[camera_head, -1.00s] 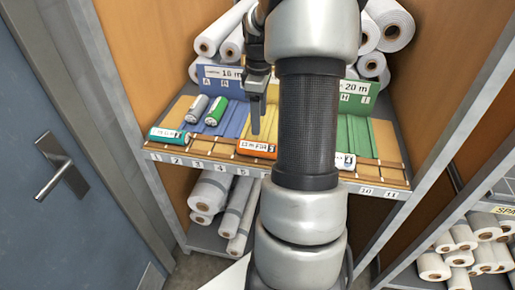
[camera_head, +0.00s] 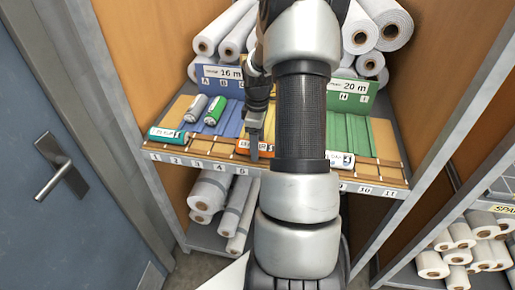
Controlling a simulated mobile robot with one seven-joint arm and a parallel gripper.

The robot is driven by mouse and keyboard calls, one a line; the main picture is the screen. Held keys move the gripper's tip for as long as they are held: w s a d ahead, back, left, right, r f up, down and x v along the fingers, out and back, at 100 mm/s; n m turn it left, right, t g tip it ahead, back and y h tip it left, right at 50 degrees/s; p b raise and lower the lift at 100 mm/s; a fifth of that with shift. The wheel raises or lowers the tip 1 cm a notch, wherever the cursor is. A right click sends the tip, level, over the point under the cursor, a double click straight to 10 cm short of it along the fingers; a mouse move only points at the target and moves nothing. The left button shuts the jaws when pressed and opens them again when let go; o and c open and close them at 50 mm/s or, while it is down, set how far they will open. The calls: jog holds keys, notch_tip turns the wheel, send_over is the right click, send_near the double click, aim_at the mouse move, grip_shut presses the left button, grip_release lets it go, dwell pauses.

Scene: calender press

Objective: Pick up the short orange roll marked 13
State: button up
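The short orange roll (camera_head: 243,147) lies along the front strip of the shelf, above the number labels 4 and 5. Its white label is partly hidden by my gripper, and I cannot read a 13 on it. My gripper (camera_head: 254,157) points down right at the orange roll, its fingertips overlapping the roll's middle to right part in the picture. The fingers are seen edge-on, so I cannot tell whether they are apart or touch the roll.
A teal-ended roll (camera_head: 167,135) lies on the front strip at left. A grey roll (camera_head: 196,108) and a green roll (camera_head: 215,111) lie in coloured lanes behind. Another labelled roll (camera_head: 341,159) shows right of my arm. Large white rolls (camera_head: 390,27) are stacked behind. A door (camera_head: 60,160) is at left.

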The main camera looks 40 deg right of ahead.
jog(key=c, duration=1.2)
